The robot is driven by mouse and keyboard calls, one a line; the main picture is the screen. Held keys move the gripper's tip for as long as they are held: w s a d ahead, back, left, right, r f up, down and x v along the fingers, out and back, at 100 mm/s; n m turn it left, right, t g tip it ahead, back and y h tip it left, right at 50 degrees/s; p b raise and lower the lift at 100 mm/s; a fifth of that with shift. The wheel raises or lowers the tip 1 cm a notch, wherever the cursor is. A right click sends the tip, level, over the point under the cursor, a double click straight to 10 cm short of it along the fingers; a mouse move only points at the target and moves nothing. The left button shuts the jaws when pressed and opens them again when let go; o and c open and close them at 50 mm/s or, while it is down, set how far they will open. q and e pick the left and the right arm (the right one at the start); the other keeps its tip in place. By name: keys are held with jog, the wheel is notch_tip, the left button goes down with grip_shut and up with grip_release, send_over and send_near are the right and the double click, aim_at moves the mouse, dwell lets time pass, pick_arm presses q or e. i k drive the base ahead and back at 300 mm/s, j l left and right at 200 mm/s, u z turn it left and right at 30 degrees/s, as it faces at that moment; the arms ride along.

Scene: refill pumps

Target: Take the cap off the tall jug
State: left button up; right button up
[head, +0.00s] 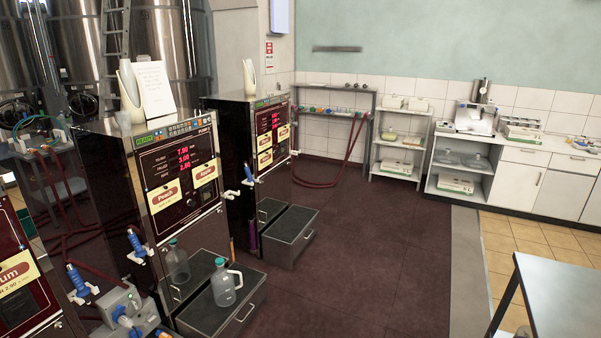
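A grey translucent jug (224,290) with a pale side handle stands upright on the dark tray box (246,316) in front of the middle pump. A teal cap (220,262) sits on its neck. A similar capped jug shape (178,265) shows against the pump's front just behind it; I cannot tell whether it is a reflection or a second jug. Neither of my grippers is in view.
Pumps with blue nozzles stand on the left, including the middle pump (170,165) and a farther pump (262,150). A grey fixture (122,308) is at bottom left. The dark floor (350,250) is clear. A table (560,290) stands at lower right.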

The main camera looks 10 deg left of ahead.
aim_at(223, 280)
jog(key=i+u, duration=0.1)
jog(key=i, duration=0.55)
jog(key=i+l+u, duration=0.1)
jog(key=i, duration=0.55)
jog(key=i+l+u, duration=0.1)
jog(key=i+l, duration=0.15)
jog(key=i, duration=0.45)
